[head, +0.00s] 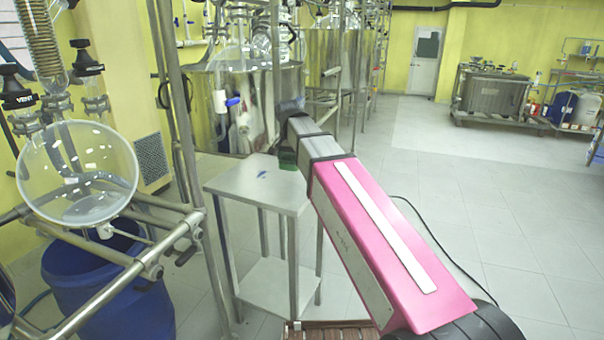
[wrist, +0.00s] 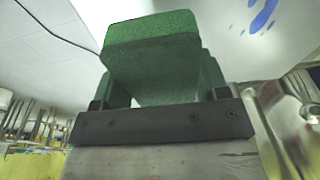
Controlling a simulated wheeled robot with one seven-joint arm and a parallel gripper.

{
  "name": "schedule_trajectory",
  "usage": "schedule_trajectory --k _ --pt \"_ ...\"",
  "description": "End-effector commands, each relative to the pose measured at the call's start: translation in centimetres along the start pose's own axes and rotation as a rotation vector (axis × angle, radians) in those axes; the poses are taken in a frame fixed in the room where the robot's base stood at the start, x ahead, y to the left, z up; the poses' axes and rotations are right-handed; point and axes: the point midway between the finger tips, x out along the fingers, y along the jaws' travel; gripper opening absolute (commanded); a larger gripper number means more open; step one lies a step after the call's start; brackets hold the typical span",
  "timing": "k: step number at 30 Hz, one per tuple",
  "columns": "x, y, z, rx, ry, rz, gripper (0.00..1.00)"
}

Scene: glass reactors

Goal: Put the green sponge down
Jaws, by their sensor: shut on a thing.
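The green sponge (wrist: 152,62) fills the middle of the wrist view, between the fingers of my gripper (wrist: 160,92). My gripper is shut on it. In the head view a small green part of the sponge (head: 288,157) shows at the far end of my arm, over the back right part of a small metal table (head: 245,185). My arm hides most of the gripper there. I cannot tell whether the sponge touches the tabletop. The tabletop also shows in the wrist view (wrist: 225,35), with blue marks on it.
The tabletop's left and front parts are clear, apart from a small blue mark (head: 262,173). A metal frame with a round glass vessel (head: 78,172) and a blue bin (head: 100,285) stand to the left. Steel tanks (head: 240,105) stand behind the table. Open floor lies to the right.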

Motion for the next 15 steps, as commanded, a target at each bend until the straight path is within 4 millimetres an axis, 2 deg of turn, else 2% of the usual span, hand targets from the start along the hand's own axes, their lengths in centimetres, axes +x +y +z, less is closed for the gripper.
schedule_trajectory --k 3,6,15 --pt "1.6 1.0 -1.8 0.002 -0.001 0.001 0.42" --pt "2.4 1.6 -2.6 0.0 -0.001 0.0 0.42" --pt "4.0 2.0 -3.0 -0.001 -0.001 0.0 0.42"
